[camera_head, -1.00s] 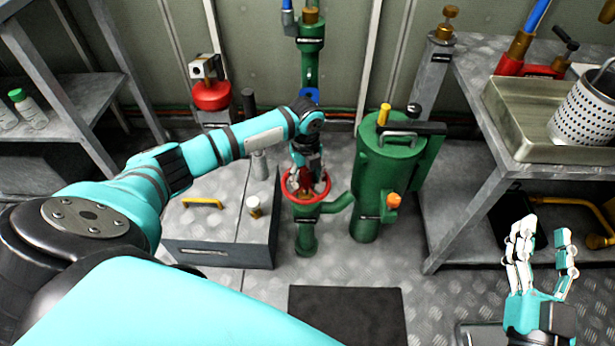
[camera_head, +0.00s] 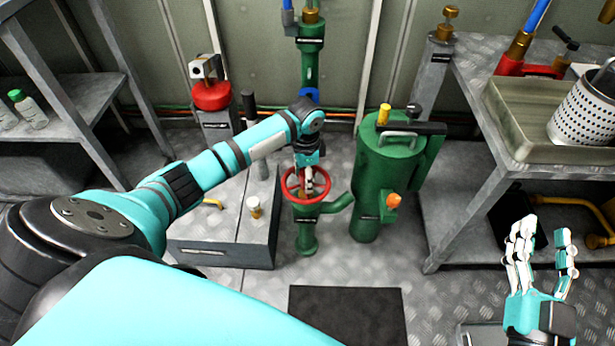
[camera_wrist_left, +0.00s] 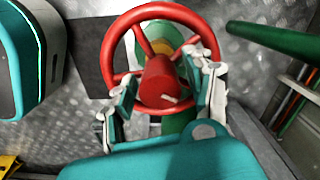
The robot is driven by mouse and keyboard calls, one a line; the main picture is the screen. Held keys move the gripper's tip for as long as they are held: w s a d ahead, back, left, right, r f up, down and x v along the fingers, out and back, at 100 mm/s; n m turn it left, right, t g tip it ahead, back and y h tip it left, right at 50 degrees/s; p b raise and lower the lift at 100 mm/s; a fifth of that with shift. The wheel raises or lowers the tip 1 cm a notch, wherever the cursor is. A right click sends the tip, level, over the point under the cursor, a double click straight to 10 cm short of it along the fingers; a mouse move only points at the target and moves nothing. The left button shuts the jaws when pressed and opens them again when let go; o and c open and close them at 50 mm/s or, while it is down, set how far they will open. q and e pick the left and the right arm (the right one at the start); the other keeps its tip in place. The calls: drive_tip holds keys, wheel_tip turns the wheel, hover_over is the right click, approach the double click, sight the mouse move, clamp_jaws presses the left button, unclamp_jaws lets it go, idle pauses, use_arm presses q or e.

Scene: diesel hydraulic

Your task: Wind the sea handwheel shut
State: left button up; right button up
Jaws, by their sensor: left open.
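The red handwheel (camera_head: 294,190) sits on a green valve body (camera_head: 306,233) in the middle of the head view. It also shows in the left wrist view (camera_wrist_left: 112,68), with spokes and a red hub (camera_wrist_left: 157,80). My left gripper (camera_head: 308,182) reaches down over the wheel. In the left wrist view its two fingers (camera_wrist_left: 158,88) stand apart on either side of the hub, and it is open. Whether the fingers touch the spokes I cannot tell. My right gripper (camera_head: 545,250) is open and empty at the lower right, away from the wheel.
A green cylinder (camera_head: 370,205) stands just right of the wheel. A grey box (camera_head: 225,250) stands to its left. A metal bench (camera_head: 465,105) with a tray (camera_head: 510,140) and a perforated basket (camera_head: 585,112) is on the right. A dark mat (camera_head: 347,315) lies on the floor in front.

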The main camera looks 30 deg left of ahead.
use_arm(q)
drive_tip(key=n, duration=0.5)
drive_tip(key=shift+f+n, duration=0.1)
drive_tip(key=shift+n, duration=0.2)
drive_tip(key=n, duration=0.4)
drive_tip(key=shift+n, duration=0.4)
drive_tip(key=c, duration=1)
drive_tip(key=m, duration=0.3)
drive_tip(key=shift+a, duration=0.1)
drive_tip(key=m, duration=1.2)
drive_tip(key=o, duration=0.7)
drive_tip(key=shift+m, duration=0.7)
drive_tip(key=shift+c, duration=0.2)
drive_tip(key=o, duration=0.6)
drive_tip(key=shift+c, duration=0.2)
